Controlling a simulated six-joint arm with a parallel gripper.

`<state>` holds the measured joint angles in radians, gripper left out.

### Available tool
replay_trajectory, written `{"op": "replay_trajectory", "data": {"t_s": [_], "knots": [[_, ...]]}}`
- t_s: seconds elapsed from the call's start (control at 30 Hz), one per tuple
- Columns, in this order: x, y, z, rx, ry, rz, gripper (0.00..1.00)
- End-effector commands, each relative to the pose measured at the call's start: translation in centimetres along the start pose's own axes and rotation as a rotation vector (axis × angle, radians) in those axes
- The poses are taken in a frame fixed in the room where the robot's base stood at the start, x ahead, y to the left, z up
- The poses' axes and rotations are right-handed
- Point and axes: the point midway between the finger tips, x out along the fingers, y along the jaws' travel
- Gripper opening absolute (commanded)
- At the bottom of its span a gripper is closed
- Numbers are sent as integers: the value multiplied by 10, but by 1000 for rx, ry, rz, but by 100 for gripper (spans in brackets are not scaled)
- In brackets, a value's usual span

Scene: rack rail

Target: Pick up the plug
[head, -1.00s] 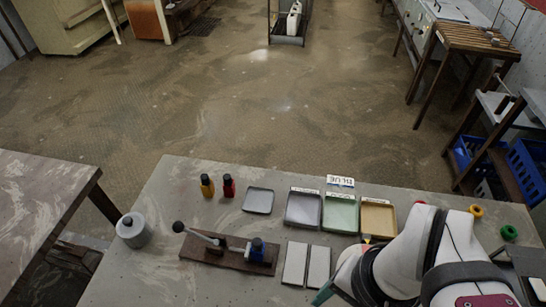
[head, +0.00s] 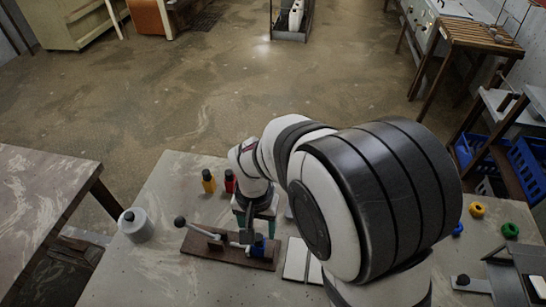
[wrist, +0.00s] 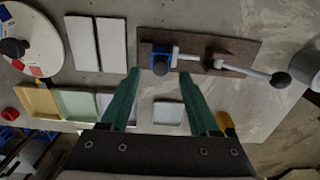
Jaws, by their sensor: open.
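A small blue piece with a dark knob-like top (wrist: 160,62) sits at one end of a brown board (wrist: 225,50); it may be the plug, but I cannot tell for sure. A metal rod with a lever and black ball knob (wrist: 282,79) runs beside it on the board. My gripper (wrist: 159,74) is open, with its green fingers either side of the blue piece in the wrist view. Nothing is held. I cannot tell the height of the fingertips above it. In the head view my gripper (head: 256,222) points down over the board and partly hides the blue piece.
Two pale flat plates (wrist: 98,44) lie beside the board. Several shallow trays (wrist: 75,103) lie nearby, and a small grey tray (wrist: 168,112) shows between the fingers. Yellow (head: 208,181) and red (head: 229,180) bottles stand behind. A grey canister (head: 135,226) stands left.

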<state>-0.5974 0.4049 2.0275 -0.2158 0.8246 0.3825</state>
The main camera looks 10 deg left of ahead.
Motion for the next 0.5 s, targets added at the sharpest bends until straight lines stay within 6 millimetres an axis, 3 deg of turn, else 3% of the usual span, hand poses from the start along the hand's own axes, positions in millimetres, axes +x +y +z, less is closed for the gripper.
{"op": "replay_trajectory", "data": {"t_s": [0.17, 0.4, 0.5], "knots": [[30, -1, 0, 0, -3, -1, 62], [33, -1, 0, 1, -1, -4, 62], [33, -1, 0, 1, -1, -3, 44]]}}
